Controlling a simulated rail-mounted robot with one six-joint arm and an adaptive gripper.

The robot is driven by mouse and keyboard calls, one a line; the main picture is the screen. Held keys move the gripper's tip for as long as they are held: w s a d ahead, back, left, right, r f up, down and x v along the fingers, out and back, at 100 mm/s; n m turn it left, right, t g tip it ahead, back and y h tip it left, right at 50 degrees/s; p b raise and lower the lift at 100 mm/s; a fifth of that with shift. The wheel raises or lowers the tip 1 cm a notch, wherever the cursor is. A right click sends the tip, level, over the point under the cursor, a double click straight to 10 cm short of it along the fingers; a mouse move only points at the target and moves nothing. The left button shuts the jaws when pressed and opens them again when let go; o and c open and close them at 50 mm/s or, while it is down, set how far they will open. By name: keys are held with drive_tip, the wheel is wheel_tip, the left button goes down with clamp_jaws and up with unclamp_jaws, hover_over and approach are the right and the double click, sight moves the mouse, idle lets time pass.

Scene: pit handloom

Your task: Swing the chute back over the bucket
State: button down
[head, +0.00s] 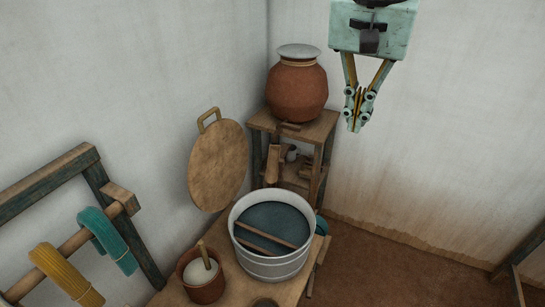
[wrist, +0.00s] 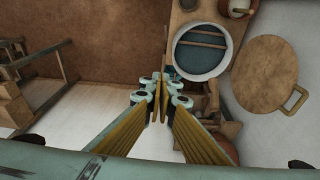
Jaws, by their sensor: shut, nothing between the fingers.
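The bucket (head: 240,258) is a pale round tub of dark blue liquid with two sticks across it; it also shows in the wrist view (wrist: 178,68). A narrow wooden piece (head: 273,165), which looks like the chute, is at the front of the stand behind the bucket. It seems to stop short of the bucket's rim, but its exact angle is hard to tell. My gripper (head: 356,127) is shut and empty, high in the air right of the stand. Its fingertips (wrist: 160,86) also meet in the wrist view, apart from the bucket.
A lidded clay jar (head: 297,95) stands on the wooden stand (head: 318,130). A round wooden lid with a handle (head: 218,168) is by the left wall. A small clay pot of white paste (head: 204,290) is left of the bucket. Yarn hangs at far left.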

drive_tip(key=w+a+f+m+g+h+p, duration=0.1)
drive_tip(key=w+a+f+m+p, duration=0.2)
drive_tip(key=w, duration=0.9)
drive_tip(key=w+a+f+m+h+p, duration=0.1)
drive_tip(key=w+a+f+m, duration=0.35)
drive_tip(key=w, duration=0.65)
drive_tip(key=w+a+f+m+p, duration=0.1)
drive_tip(key=w+a+f, duration=0.3)
drive_tip(key=f, duration=0.3)
drive_tip(key=w+a+f+m+h+p, duration=0.1)
drive_tip(key=w+a+f, duration=0.3)
drive_tip(key=f, duration=0.4)
drive_tip(key=w+a+f+m+p, duration=0.1)
drive_tip(key=w+a+f, duration=0.3)
drive_tip(key=w+f, duration=0.2)
drive_tip(key=shift+w+a+f+g, duration=0.2)
drive_tip(key=shift+f+g, duration=0.2)
drive_tip(key=shift+f, duration=0.4)
drive_tip(key=shift+f+m, duration=0.1)
drive_tip(key=shift+m, duration=0.15)
drive_tip(key=shift+d+p+x, duration=0.2)
drive_tip(key=shift+p+x, duration=0.55)
drive_tip(key=shift+x, duration=4.2)
drive_tip(key=shift+b, duration=0.3)
